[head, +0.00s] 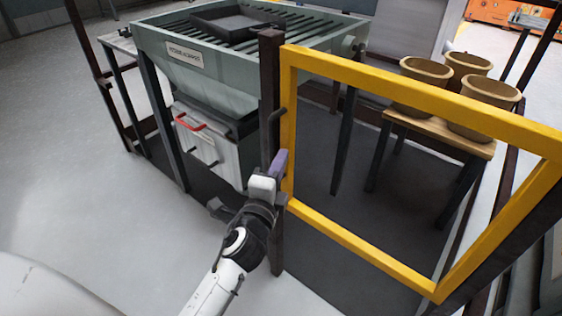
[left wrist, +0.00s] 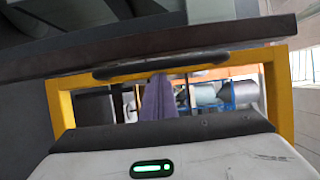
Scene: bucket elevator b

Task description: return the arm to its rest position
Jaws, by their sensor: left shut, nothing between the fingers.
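My left arm reaches in from the bottom of the head view. Its gripper (head: 280,162) is shut and empty, with purple-grey fingers, beside the dark post (head: 271,80) and the left edge of the yellow gate frame (head: 350,236). In the left wrist view the shut fingers (left wrist: 158,96) point toward a dark bar-shaped handle (left wrist: 160,67), with the yellow frame (left wrist: 62,105) around them. I cannot tell whether the fingers touch the handle or post. My right gripper is in neither view.
A grey-green hopper (head: 190,80) with a slatted top stands behind at left. A white box (head: 208,145) with a red handle (head: 188,121) is under it. Beyond the gate, several tan buckets (head: 426,72) stand on a wooden table (head: 440,132). The floor at left is clear.

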